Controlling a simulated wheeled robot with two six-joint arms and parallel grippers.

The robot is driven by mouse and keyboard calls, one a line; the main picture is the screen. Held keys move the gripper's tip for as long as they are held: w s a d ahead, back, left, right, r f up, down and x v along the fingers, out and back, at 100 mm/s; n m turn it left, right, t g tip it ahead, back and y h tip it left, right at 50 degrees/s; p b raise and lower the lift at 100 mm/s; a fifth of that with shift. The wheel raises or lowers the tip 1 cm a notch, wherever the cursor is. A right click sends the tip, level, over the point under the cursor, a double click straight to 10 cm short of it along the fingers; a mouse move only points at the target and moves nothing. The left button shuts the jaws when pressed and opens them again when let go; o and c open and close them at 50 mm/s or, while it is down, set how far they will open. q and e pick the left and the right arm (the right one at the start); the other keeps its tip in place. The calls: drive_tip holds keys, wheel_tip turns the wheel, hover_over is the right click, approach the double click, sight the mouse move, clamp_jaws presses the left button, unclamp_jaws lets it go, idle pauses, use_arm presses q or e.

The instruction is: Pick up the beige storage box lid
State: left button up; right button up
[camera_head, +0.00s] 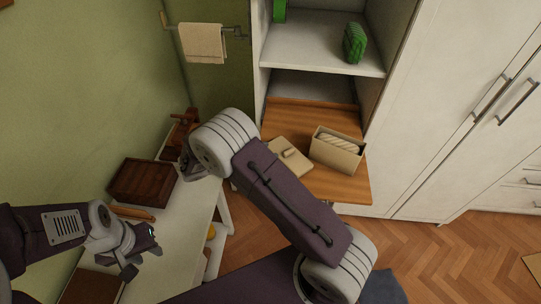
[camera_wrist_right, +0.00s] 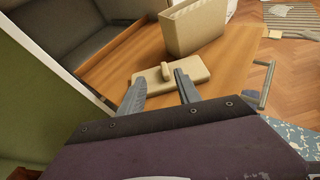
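The beige storage box lid (camera_head: 287,160) lies flat on a wooden board, left of the open beige box (camera_head: 336,158). In the right wrist view the lid (camera_wrist_right: 196,74) shows a raised handle on top, and the box (camera_wrist_right: 199,32) stands behind it. My right gripper (camera_wrist_right: 160,74) is open and empty. Its two fingers point at the lid, one on each side of the handle in that picture; I cannot tell the gap to the lid. My right arm hides part of the lid in the head view. My left gripper (camera_head: 145,259) is open and empty over the white counter.
The wooden board (camera_head: 345,188) juts from a white cabinet; a shelf (camera_head: 310,50) with a green bag (camera_head: 354,43) is above. A dark wooden box (camera_head: 143,182) sits on the white counter (camera_head: 188,215) at left. A towel (camera_head: 203,42) hangs on the wall.

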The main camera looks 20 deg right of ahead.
sight(287, 152)
drive_tip(key=shift+s+a+f+n, duration=0.1)
drive_tip(key=shift+s+f+n, duration=0.2)
drive_tip(key=shift+f, duration=0.2)
drive_tip(key=shift+s+a+f+n, duration=0.1)
drive_tip(key=shift+s+f+n, duration=0.15)
drive_tip(key=shift+f, duration=0.25)
drive_tip(key=shift+s+d+f+t, duration=0.1)
drive_tip(key=shift+s+t, duration=0.1)
drive_tip(key=shift+t, duration=0.1)
drive_tip(key=shift+w, duration=0.1)
drive_tip(key=x, duration=0.3)
drive_tip(key=shift+d, duration=0.1)
drive_tip(key=shift+w+d+f, duration=0.1)
drive_tip(key=shift+d+f, duration=0.05)
drive_tip(key=shift+d, duration=0.1)
drive_tip(key=x, duration=0.2)
drive_tip(key=p+x, duration=0.1)
drive_tip(key=x, duration=0.2)
drive_tip(key=shift+w+r, duration=0.1)
drive_tip(key=shift+r, duration=0.15)
use_arm(q)
drive_tip(key=shift+s+d+r, duration=0.3)
drive_tip(key=shift+d+r, duration=0.3)
drive_tip(key=shift+r, duration=0.05)
use_arm(e)
clamp_jaws()
